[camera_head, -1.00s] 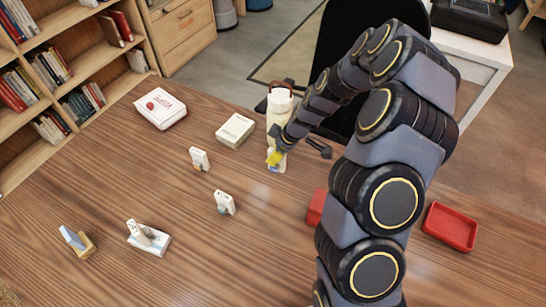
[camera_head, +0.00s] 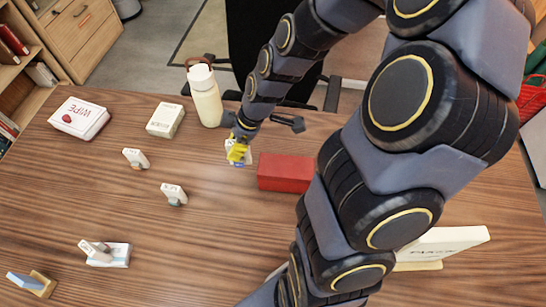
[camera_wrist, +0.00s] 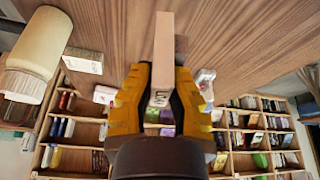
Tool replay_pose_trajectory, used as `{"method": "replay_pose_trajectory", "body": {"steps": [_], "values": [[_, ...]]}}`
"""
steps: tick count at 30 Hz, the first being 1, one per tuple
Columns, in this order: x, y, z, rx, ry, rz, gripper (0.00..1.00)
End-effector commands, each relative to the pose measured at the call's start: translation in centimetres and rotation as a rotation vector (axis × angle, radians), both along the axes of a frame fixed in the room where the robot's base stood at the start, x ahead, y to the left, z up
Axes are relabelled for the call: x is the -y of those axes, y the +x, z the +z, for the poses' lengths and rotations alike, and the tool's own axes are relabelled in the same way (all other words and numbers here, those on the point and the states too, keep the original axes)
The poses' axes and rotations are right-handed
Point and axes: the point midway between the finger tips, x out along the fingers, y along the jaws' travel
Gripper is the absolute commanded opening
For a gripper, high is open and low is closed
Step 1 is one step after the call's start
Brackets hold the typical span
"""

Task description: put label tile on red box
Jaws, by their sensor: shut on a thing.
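My gripper (camera_head: 238,148), with yellow fingers, is shut on the label tile (camera_head: 236,160), a pale tile with a blue patch at its lower end. The head view does not clearly show whether the tile is clear of the table. In the wrist view, the tile (camera_wrist: 163,50) stands between the yellow fingers (camera_wrist: 160,98), its narrow edge towards the camera. The red box (camera_head: 286,173) lies on the table just right of the gripper, apart from it. My arm passes close to the box's right end.
A cream bottle (camera_head: 205,97) stands just left and behind the gripper. A pale box (camera_head: 165,120) and a WIPE box (camera_head: 79,118) are farther left. Several small tiles on stands occupy the left table. A white sign (camera_head: 445,243) stands at right, partly behind my arm.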

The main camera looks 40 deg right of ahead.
Motion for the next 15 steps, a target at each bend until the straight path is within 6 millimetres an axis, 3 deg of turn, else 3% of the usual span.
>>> {"method": "replay_pose_trajectory", "body": {"steps": [3, 7, 12, 15], "values": [[3.5, -0.8, 1.1, 0.000, -0.009, 0.065, 0.00], [6.8, -2.2, 2.3, 0.002, -0.006, 0.147, 0.00], [9.0, -3.9, 3.1, 0.003, 0.006, 0.219, 0.00], [9.4, -4.2, 2.5, 0.002, 0.011, 0.235, 0.00]]}}
